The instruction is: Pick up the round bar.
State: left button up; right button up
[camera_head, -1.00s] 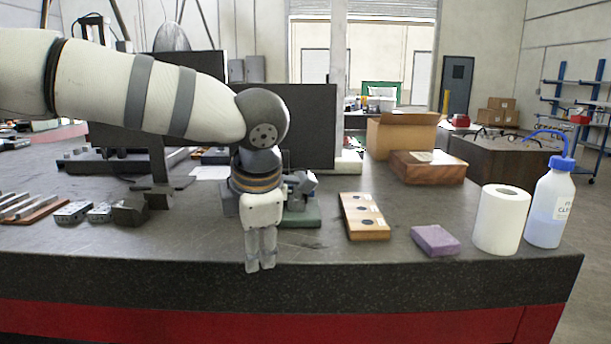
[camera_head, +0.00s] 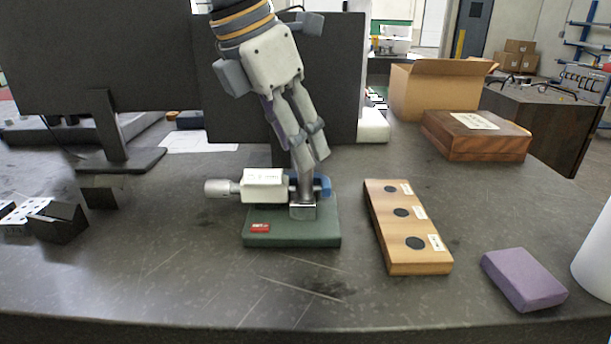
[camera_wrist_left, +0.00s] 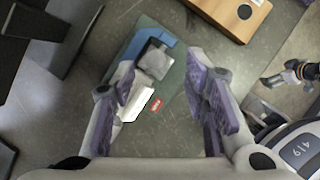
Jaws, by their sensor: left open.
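A green stand (camera_head: 292,238) holds a micrometer with a white body (camera_head: 265,187), a silver thimble and a blue frame. A silver block (camera_head: 303,211) sits on its right part. A grey upright piece (camera_head: 305,187), which may be the round bar, shows above the block; I cannot tell it clearly from my fingers. My left gripper (camera_head: 310,164) points down over the stand, tilted, near this piece. In the left wrist view its purple-padded fingers (camera_wrist_left: 160,100) are apart, with the stand (camera_wrist_left: 172,86) beyond them. What looks like my right gripper (camera_wrist_left: 275,79) is small there.
A wooden block with dark round spots (camera_head: 406,238) lies right of the stand, then a purple block (camera_head: 523,279) and a white roll (camera_head: 598,262). A dark monitor (camera_head: 345,90) stands behind. The front of the table is clear.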

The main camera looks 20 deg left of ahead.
aim_at(306, 179)
pick_arm(q)
jog(key=x, duration=0.5)
jog(key=shift+w+a+f, duration=0.1)
jog(key=shift+w+a, duration=0.05)
jog(key=shift+w, duration=0.1)
grip_shut()
